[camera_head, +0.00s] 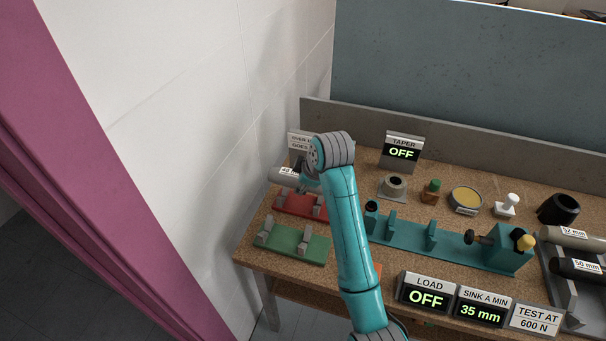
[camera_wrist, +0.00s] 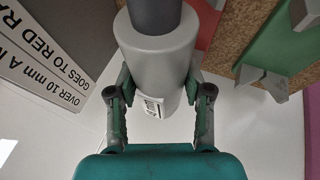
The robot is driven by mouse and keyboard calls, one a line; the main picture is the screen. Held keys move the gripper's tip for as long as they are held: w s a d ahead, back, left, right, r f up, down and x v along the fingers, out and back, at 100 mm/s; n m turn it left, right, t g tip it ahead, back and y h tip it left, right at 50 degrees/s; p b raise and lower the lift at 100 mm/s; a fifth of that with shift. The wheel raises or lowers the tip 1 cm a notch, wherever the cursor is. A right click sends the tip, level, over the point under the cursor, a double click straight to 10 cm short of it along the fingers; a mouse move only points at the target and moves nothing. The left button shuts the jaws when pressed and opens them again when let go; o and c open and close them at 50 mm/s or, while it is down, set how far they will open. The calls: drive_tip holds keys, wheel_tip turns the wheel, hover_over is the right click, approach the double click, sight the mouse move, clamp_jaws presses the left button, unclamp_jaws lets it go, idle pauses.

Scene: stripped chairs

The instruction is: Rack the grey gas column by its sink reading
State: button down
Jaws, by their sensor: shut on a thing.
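The grey gas column (camera_head: 283,175) is held in my gripper (camera_head: 311,184) at the left end of the bench, over or just behind the red rack (camera_head: 292,207). In the wrist view the jaws are shut around the column's light grey body (camera_wrist: 157,55), with a dark section at the top and a small label. The red rack has two grey cradles and looks empty. The green rack (camera_head: 310,257) in front of it also looks empty. The sink display (camera_head: 481,307) reads 35 mm. A sign (camera_wrist: 45,60) says over 10 mm a min goes to red rack.
The teal test fixture (camera_head: 455,250) with a yellow-tipped knob stands empty at the right. The load display (camera_head: 427,293) and taper display (camera_head: 402,151) read OFF. Two other columns lie on a grey rack (camera_head: 565,290) at far right. A white wall borders the left.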

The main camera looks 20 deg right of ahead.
drive_tip(key=shift+f, duration=1.9)
drive_tip(key=shift+f, duration=0.5)
drive_tip(key=shift+c, duration=2)
unclamp_jaws()
drive_tip(key=shift+f, duration=0.15)
drive_tip(key=v, duration=1.2)
drive_tip(key=shift+s, duration=0.1)
